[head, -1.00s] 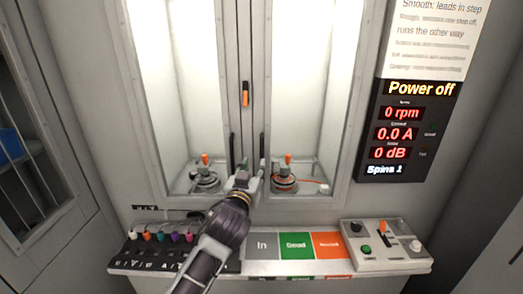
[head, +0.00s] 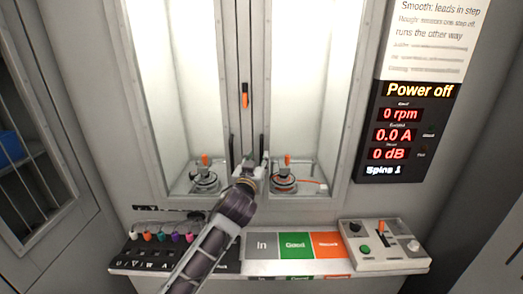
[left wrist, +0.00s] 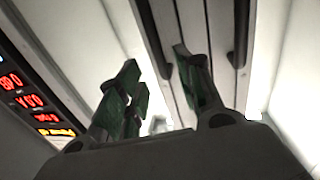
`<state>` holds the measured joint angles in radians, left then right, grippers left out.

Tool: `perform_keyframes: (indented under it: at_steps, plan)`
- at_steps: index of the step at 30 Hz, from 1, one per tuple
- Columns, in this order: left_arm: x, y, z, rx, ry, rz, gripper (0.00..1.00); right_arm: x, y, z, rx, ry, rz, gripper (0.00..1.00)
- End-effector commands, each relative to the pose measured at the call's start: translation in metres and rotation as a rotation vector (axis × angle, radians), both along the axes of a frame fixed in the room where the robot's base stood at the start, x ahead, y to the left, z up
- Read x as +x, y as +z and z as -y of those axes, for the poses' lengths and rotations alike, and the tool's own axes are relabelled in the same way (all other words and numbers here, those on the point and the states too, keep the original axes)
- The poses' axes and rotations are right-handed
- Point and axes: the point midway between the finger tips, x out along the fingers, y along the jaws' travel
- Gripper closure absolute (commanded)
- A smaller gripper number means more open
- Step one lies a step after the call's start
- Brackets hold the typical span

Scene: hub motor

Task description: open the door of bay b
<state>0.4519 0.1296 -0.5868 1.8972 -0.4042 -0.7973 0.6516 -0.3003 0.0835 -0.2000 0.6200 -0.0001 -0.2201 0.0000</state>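Two tall glass-fronted bays stand side by side, with a left door (head: 178,90) and a right door (head: 310,90); I see no letter on either. Each has a dark vertical handle near the central post: the left handle (head: 232,148) and the right handle (head: 262,145). Both doors look shut. My left gripper (head: 252,160) is open in front of the post, close to the right handle. In the left wrist view its green-padded fingers (left wrist: 157,70) stand apart, with one dark handle (left wrist: 155,40) beyond the gap between them; contact is not visible. My right gripper is out of view.
An orange-and-black latch (head: 245,95) sits on the post above. Motors with orange tops stand inside the bays. A shelf below holds colored leads (head: 160,237), marked pads (head: 295,245) and a control box (head: 385,245). The display (head: 405,130) reads Power off.

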Motion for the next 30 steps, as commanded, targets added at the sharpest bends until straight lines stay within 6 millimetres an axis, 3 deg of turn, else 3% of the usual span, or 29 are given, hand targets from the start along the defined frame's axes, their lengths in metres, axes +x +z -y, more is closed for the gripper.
perform_keyframes:
  at_steps: [21, 30]
  plan:
    - [0.058, 0.001, 0.012, 0.0, 0.0, 0.0, 0.65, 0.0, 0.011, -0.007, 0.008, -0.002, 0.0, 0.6]
    - [0.072, 0.0, 0.014, 0.0, 0.0, -0.001, 0.65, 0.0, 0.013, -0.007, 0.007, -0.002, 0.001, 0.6]
